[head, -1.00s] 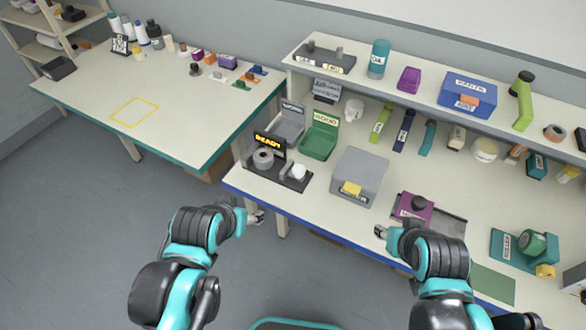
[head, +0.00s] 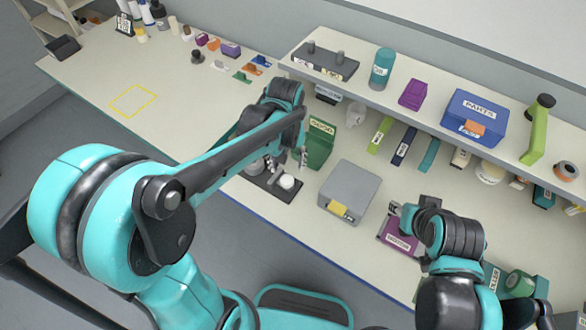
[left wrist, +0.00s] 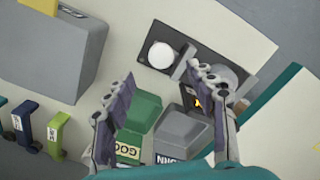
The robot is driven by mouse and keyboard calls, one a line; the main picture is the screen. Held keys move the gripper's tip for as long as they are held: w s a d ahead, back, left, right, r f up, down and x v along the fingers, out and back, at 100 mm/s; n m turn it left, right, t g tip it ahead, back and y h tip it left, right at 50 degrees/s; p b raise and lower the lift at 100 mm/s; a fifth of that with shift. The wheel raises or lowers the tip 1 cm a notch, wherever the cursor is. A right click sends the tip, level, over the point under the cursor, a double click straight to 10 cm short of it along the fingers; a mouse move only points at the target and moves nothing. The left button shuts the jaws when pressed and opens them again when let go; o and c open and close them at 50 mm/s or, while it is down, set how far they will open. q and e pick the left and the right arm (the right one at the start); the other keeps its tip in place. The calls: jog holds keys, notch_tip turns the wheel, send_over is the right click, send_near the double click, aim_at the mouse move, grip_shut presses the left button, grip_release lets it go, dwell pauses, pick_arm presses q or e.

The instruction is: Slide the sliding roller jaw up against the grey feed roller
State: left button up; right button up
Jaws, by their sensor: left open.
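The black base (head: 262,184) at the bench's left front carries a white round roller piece (head: 287,181), which also shows in the left wrist view (left wrist: 161,55). A grey upright plate (left wrist: 184,62) stands beside the white piece, between it and the grey roller (left wrist: 232,73). A clear gap separates the white piece from the grey roller. The grey roller is partly hidden by a finger. My left gripper (left wrist: 165,88) is open and empty above the base, fingers spread. My right gripper (head: 396,208) is beside the purple block; its jaws are too small to judge.
A green bin (head: 320,143) and a grey bin (left wrist: 180,132) stand behind the base. A grey box (head: 350,188) with a yellow tab stands to the right. A purple block (head: 398,237) is farther right. A raised shelf (head: 350,77) runs along the back.

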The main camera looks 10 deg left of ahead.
aim_at(287, 180)
pick_arm(q)
notch_tip(287, 180, down, 8)
jog(key=b, duration=0.2)
jog(key=shift+s+r+b, duration=0.1)
jog(key=shift+r+b, duration=0.15)
jog(key=shift+b, duration=0.05)
